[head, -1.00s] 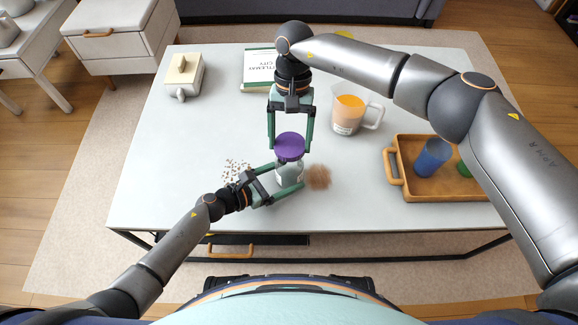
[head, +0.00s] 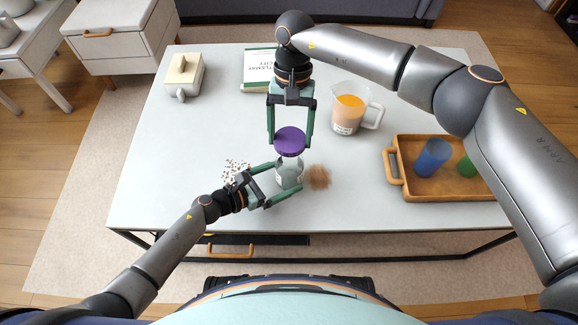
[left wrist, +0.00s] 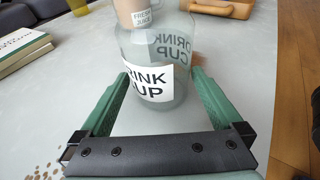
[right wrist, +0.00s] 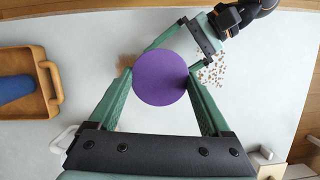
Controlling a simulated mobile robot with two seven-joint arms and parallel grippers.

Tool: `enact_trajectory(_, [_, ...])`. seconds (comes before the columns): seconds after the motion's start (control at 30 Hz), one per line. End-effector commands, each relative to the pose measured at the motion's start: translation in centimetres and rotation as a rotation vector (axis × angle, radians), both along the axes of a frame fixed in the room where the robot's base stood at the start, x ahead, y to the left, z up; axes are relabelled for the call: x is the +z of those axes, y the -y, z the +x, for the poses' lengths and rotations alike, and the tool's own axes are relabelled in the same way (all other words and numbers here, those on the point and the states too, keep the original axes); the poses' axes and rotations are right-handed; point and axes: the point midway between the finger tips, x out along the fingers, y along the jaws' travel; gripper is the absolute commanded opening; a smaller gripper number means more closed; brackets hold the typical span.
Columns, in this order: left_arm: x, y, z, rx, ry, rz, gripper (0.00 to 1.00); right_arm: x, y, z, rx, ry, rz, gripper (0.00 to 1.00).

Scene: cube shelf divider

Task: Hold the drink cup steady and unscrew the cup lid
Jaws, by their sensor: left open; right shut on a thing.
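The clear drink cup (head: 289,175) stands upright on the table, and its "DRINK CUP" label shows in the left wrist view (left wrist: 152,80). My left gripper (head: 286,177) is open, with one finger on either side of the cup's lower body. The purple lid (head: 290,139) is held level between the fingers of my right gripper (head: 291,147), which comes down from behind. The lid appears to be just above the cup, clear of its rim. In the right wrist view the lid (right wrist: 161,78) hides the cup.
A brown fuzzy patch (head: 318,177) lies right of the cup, and scattered small bits (head: 236,170) lie left. A juice jug (head: 348,112) stands behind right. A wooden tray (head: 393,180) with blue and green cups is at right. A book (head: 256,72) and lidded box (head: 183,77) are behind.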

Motion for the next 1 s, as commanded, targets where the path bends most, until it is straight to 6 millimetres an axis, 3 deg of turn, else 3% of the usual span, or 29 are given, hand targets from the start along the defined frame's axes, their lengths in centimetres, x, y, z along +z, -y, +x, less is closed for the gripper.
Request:
enact_trajectory(0.5, [2.7, -7.5, -5.2, 0.000, -0.001, 0.002, 1.00, 0.0, 0.0, 0.0, 0.000, 0.000, 0.000, 0.02])
enact_trajectory(0.7, [3.2, -8.6, -5.9, -0.001, -0.001, 0.001, 1.00, 0.0, 0.0, 0.0, 0.000, 0.000, 0.000, 0.02])
enact_trajectory(1.0, [3.3, -8.7, -6.0, -0.001, 0.001, 0.000, 1.00, 0.0, 0.0, 0.0, 0.000, 0.000, 0.000, 0.02])
